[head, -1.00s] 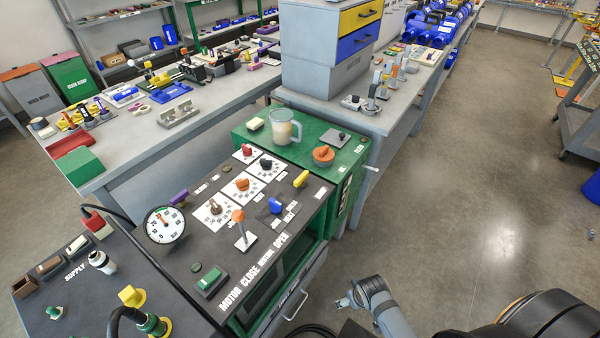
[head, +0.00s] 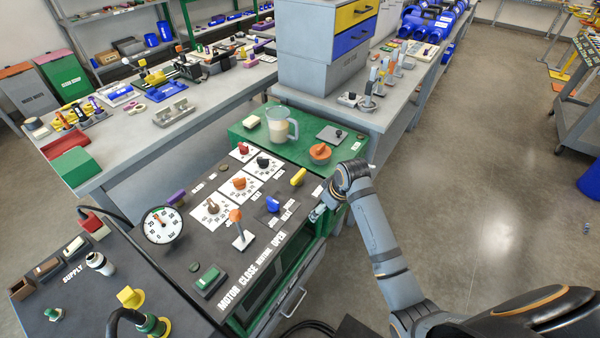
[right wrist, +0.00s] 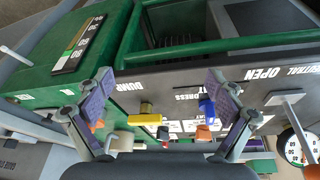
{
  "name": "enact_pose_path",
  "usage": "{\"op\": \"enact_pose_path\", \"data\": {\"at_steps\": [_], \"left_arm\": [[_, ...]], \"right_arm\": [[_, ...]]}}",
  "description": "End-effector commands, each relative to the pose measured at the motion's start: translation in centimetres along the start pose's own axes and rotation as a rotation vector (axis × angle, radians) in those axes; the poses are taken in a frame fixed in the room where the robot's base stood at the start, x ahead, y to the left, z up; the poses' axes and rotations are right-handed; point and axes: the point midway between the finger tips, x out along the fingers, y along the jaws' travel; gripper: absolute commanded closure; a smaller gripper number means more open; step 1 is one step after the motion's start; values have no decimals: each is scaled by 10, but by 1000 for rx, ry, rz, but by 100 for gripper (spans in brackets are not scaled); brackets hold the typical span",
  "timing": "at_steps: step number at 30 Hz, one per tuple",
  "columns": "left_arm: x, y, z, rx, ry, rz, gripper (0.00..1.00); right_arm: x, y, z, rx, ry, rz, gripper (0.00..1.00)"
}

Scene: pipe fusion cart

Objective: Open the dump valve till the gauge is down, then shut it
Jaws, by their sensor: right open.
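The yellow dump valve handle (head: 298,177) stands at the right edge of the dark panel. In the right wrist view the yellow handle (right wrist: 147,114) sits by the word DUMP, between my fingers but beyond them. The round white gauge (head: 162,225) stands at the panel's left side; its needle points up and left, the exact reading too small to tell. The gauge also shows at the right edge of the right wrist view (right wrist: 294,148). My right gripper (head: 318,212) is open and empty, just off the panel's right edge near the yellow handle. My left gripper is not in view.
A blue handle (head: 273,204) and an orange-topped lever (head: 238,228) stand near the yellow handle. Several knobs on white dial plates lie behind them. A green cabinet top (head: 253,132) with a jug (head: 279,125) adjoins the panel.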

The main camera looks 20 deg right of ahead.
Motion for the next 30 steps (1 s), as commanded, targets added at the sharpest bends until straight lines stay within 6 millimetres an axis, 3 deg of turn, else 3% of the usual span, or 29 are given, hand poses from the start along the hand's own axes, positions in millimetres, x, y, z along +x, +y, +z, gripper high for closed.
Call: {"op": "enact_pose_path", "data": {"at_steps": [1, 4, 6, 9, 14, 19, 30], "left_arm": [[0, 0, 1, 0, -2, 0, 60], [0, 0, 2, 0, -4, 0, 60], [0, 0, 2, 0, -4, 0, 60], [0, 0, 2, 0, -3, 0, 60], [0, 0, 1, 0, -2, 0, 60], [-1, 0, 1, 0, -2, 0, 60], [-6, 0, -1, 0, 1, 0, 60]], "right_arm": [[-5, 10, -26, -29, 14, -14, 7], [-18, 27, -76, -103, 37, -57, 7], [-31, 35, -105, -150, 53, -85, 7], [-46, 43, -132, -197, 70, -113, 7], [-54, 46, -146, -224, 81, -129, 7], [-46, 44, -146, -224, 79, -132, 7], [26, 34, -151, -223, 79, -130, 7]]}}
